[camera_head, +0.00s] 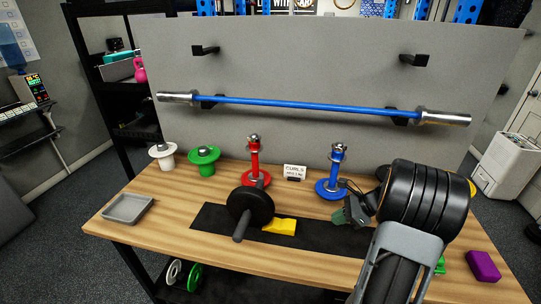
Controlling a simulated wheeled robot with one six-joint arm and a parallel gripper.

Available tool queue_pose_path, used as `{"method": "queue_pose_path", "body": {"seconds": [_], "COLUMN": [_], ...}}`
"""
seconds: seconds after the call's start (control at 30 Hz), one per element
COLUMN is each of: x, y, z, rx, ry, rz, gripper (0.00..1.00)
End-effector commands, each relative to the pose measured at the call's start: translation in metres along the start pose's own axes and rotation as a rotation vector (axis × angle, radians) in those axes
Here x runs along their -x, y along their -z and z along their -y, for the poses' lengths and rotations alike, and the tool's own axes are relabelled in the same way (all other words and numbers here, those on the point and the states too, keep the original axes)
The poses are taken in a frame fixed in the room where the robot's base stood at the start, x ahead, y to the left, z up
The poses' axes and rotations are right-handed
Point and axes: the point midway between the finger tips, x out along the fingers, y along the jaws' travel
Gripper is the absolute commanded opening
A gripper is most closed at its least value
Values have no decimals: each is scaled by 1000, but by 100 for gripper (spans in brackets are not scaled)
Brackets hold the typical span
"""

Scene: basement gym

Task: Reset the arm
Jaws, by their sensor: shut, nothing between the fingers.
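My gripper (341,216) is above the right part of the workbench, just below and right of the blue post. It looks small and dark with greenish tips, and it is shut with nothing held. My arm reaches in from the lower right and hides part of the bench's right side. The blue post (337,172) on its round base stands close behind the gripper. I cannot tell whether they touch.
On the wooden bench (160,222) are a grey tray (128,208), a dumbbell (250,209), a yellow cloth (280,226), a red post (255,162), a small sign (294,171) and a purple block (483,266). A blue barbell (310,105) hangs on the back panel.

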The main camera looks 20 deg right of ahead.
Motion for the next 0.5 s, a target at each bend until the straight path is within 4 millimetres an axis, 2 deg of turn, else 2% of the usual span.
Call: {"method": "queue_pose_path", "body": {"seconds": [0.17, 0.23, 0.33, 0.5], "x": [0, -2, -7, -8], "y": [1, 8, 24, -3], "z": [1, -3, -26, -68], "rx": [56, 130, 295, 764], "ry": [4, -10, -79, -250], "rz": [-9, -41, -128, -319], "gripper": [0, 0, 0, 0]}}
